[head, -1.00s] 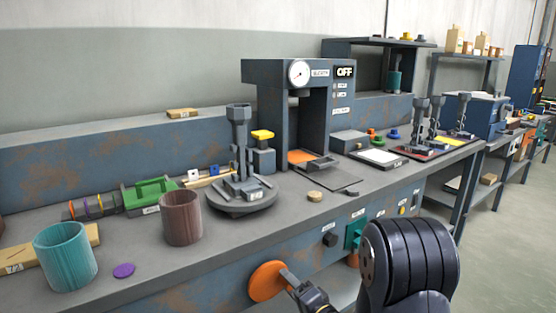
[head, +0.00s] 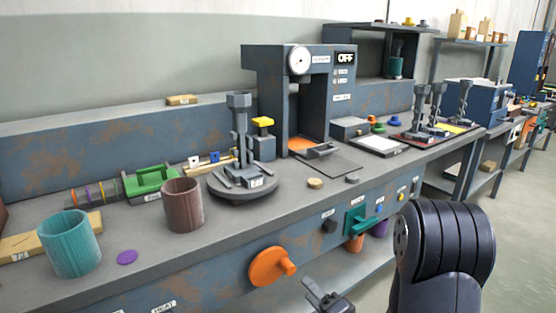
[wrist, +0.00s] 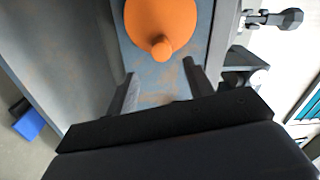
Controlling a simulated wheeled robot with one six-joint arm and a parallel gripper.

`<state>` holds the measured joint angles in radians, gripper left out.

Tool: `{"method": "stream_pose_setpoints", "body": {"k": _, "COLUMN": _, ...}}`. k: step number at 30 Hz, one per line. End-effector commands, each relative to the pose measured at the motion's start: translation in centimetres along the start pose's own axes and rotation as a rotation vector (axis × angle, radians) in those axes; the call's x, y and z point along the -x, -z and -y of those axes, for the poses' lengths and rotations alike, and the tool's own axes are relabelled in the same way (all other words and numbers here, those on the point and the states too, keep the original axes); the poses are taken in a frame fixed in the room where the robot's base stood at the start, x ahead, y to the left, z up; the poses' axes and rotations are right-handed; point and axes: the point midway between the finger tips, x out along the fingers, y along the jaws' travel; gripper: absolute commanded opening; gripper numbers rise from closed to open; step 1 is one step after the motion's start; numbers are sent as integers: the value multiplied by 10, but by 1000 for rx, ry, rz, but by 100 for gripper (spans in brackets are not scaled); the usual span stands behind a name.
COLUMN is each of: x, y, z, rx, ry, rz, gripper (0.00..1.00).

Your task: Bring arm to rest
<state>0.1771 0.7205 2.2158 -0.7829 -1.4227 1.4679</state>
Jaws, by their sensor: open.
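My gripper (head: 328,300) is at the bottom of the head view, below and to the right of the orange round knob (head: 268,267) on the bench front. In the wrist view my gripper (wrist: 158,88) has its two fingers apart with nothing between them. The orange knob (wrist: 160,22) and its stubby peg lie beyond the fingertips there, with a gap. In the head view my dark upper arm link covers the lower right. The display on the press (head: 296,95) reads OFF.
The bench top holds a teal cup (head: 69,245), a brown cup (head: 183,207), a round grey stand (head: 243,190) and a green block (head: 150,182). Open floor (head: 520,215) lies at the right.

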Motion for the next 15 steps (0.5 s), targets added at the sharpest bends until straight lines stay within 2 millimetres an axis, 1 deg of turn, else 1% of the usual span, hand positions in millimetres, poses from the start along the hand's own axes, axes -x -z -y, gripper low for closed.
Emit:
{"method": "stream_pose_setpoints", "body": {"k": 13, "x": -87, "y": -1, "z": 0, "rx": 1, "ry": 5, "rz": 2, "gripper": 50}}
{"method": "stream_pose_setpoints", "body": {"k": 14, "x": -93, "y": -2, "z": 0, "rx": 1, "ry": 5, "rz": 2, "gripper": 50}}
{"method": "stream_pose_setpoints", "body": {"k": 15, "x": -91, "y": 0, "z": 2, "rx": 38, "ry": 4, "rz": -2, "gripper": 50}}
